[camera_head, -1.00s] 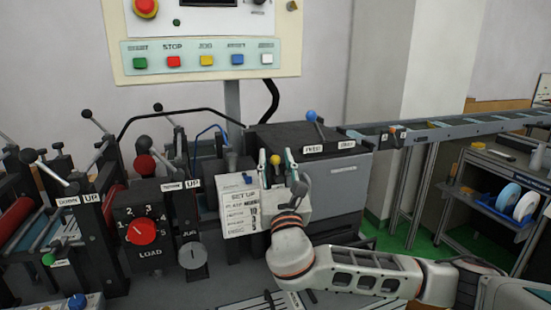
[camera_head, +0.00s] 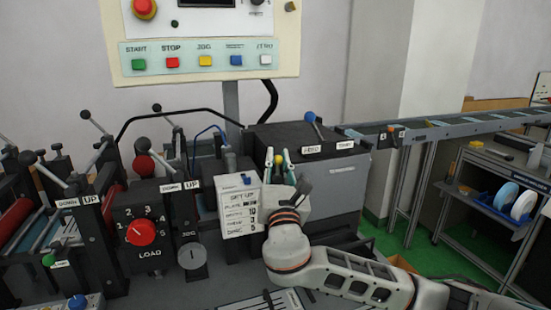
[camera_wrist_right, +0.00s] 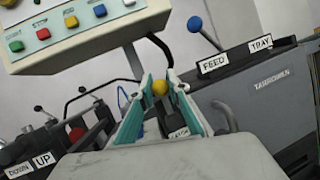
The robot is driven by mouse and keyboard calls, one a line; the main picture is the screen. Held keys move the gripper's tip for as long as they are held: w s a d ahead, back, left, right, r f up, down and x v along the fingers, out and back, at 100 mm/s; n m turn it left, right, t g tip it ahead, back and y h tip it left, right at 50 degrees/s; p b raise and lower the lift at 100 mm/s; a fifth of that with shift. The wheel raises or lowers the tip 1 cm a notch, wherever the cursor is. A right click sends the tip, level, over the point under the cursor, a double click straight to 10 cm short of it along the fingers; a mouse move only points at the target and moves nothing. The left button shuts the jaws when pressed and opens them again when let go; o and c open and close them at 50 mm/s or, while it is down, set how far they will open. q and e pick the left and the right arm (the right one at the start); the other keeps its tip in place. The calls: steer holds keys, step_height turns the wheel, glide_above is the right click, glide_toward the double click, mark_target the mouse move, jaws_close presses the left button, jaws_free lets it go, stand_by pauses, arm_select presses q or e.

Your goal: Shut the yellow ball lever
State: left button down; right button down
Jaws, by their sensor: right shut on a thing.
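The yellow ball (camera_head: 278,159) of the lever shows between the fingertips of my right gripper (camera_head: 278,156), in front of the dark grey machine. In the right wrist view the yellow ball (camera_wrist_right: 160,88) sits between the two green-edged fingers (camera_wrist_right: 158,92), which are closed on it. The lever's shaft is mostly hidden by my gripper. My left gripper is not in any view.
A blue ball lever (camera_head: 311,117) stands on top of the dark machine (camera_head: 325,180), behind the FEED and TRAY labels. A white SET UP box (camera_head: 238,205) is just left of my right gripper. A red LOAD dial (camera_head: 141,231) and black-knobbed levers are further left.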

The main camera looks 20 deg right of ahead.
stand_by(0.3)
steer(key=c, duration=1.9)
jaws_free()
steer(key=shift+s+a+f, duration=0.15)
steer(key=shift+s+f, duration=0.1)
steer(key=shift+s, duration=0.2)
steer(key=v, duration=1.1)
